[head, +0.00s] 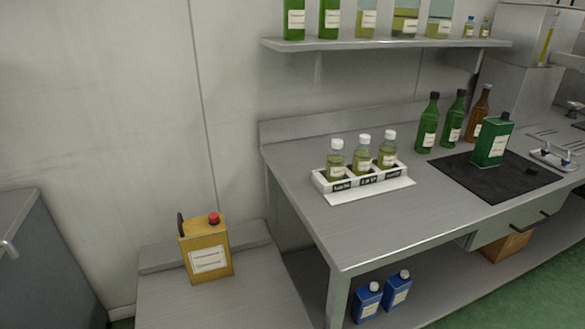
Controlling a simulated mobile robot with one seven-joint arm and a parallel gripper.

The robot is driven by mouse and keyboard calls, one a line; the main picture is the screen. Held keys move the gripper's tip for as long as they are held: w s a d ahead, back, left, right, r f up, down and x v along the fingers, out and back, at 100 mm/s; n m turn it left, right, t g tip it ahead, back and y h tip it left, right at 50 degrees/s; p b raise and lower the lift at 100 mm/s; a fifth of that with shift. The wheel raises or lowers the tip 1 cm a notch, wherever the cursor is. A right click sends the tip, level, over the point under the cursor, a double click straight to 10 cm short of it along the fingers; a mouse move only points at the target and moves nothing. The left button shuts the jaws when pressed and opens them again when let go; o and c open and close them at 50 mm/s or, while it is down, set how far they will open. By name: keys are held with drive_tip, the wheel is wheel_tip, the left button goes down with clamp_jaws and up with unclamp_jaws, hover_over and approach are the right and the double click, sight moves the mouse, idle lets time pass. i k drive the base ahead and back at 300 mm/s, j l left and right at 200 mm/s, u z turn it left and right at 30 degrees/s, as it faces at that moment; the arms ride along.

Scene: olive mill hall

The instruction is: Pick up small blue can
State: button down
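Two small blue cans with pale caps and white labels stand side by side on the lower shelf under the steel table, near its front left leg. The left blue can (367,302) stands just right of the leg, and the right blue can (396,289) stands slightly farther back. They look alike in size, and both are upright. My gripper is not in view.
The steel table (300,183) overhangs the cans, with its leg (338,301) beside them. A white rack (357,188) of bottles, a dark mat (455,176) and a green can (492,142) are on top. A yellow can (206,249) stands on a low bench (230,308). A cardboard box (507,245) sits farther right.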

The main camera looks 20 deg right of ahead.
sight(367, 301)
drive_tip(key=z, duration=1.15)
